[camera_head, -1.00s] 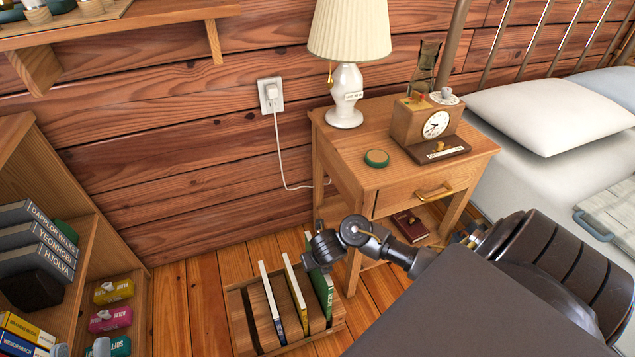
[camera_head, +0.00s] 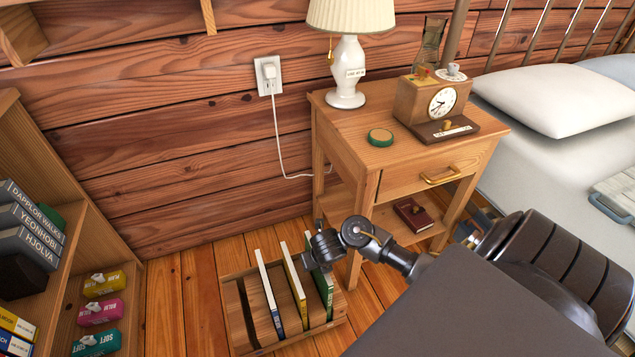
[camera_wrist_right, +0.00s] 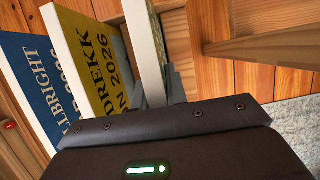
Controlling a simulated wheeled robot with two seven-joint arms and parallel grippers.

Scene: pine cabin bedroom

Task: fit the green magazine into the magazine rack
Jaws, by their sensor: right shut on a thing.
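The wooden magazine rack (camera_head: 240,329) stands on the floor left of the nightstand. A blue-spined magazine (camera_head: 268,292) and a yellow one (camera_head: 294,287) stand in it; both also show in the right wrist view, blue (camera_wrist_right: 38,85) and yellow (camera_wrist_right: 95,62). The green magazine (camera_head: 325,290) is upright at the rack's right side, its lower end appearing within the right slot. My right gripper (camera_head: 318,252) is shut on its upper part. In the right wrist view the green magazine shows its pale edge (camera_wrist_right: 144,45); its seating depth is hidden. My left gripper is out of view.
The nightstand (camera_head: 335,150) stands close on the right, its leg near my gripper, with a lamp, clock and green round tin on top. A bookcase (camera_head: 75,250) is at the left. Floor is clear between bookcase and rack.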

